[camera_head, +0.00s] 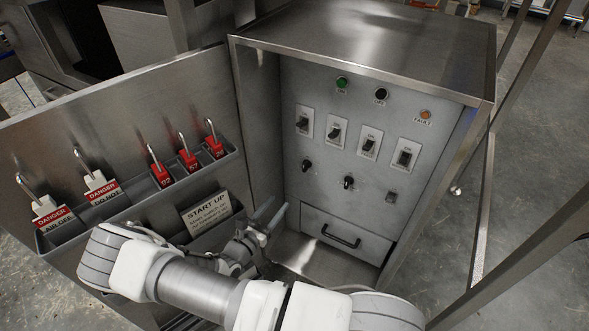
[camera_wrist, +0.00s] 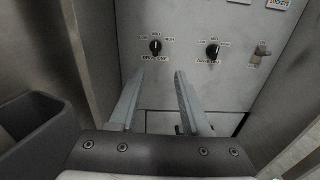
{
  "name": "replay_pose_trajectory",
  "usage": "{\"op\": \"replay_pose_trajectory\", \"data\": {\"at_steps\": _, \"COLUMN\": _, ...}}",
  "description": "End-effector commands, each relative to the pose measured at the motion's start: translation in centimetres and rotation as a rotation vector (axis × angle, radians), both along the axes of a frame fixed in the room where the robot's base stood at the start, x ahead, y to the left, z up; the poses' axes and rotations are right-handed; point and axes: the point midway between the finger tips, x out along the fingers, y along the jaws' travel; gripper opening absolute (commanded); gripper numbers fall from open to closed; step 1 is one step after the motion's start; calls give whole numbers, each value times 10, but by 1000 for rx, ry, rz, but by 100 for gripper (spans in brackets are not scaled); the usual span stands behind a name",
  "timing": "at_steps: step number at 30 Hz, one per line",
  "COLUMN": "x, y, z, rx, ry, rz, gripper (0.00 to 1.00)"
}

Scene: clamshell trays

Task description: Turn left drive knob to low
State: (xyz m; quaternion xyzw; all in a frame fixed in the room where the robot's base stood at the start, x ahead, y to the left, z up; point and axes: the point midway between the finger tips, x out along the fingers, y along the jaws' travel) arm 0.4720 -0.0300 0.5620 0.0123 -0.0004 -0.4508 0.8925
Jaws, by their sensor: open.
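The left drive knob (camera_head: 307,166) is a small black knob on the grey panel inside the open cabinet. My gripper (camera_head: 275,212) is open and empty, below and left of the left knob. In the wrist view my gripper's fingertips (camera_wrist: 160,75) show just below that knob, apart from it.
The open door (camera_head: 130,105) on the left carries a tray (camera_head: 145,193) of padlocks and tags. A START UP card (camera_head: 206,212) hangs below. Toggle switches (camera_head: 336,133) sit above the knobs, and a drawer (camera_head: 345,236) below. The cabinet's right wall (camera_head: 440,185) bounds the opening.

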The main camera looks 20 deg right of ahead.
Motion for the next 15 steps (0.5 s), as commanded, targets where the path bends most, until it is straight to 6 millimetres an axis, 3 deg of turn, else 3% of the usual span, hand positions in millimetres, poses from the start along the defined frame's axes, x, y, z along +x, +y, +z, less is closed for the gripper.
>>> {"op": "replay_pose_trajectory", "data": {"at_steps": 7, "x": 9, "y": -8, "z": -9, "rx": -24, "ry": 12, "rz": 29, "gripper": 48}}
{"op": "replay_pose_trajectory", "data": {"at_steps": 15, "x": 41, "y": -51, "z": -10, "rx": -24, "ry": 11, "rz": 25, "gripper": 48}}
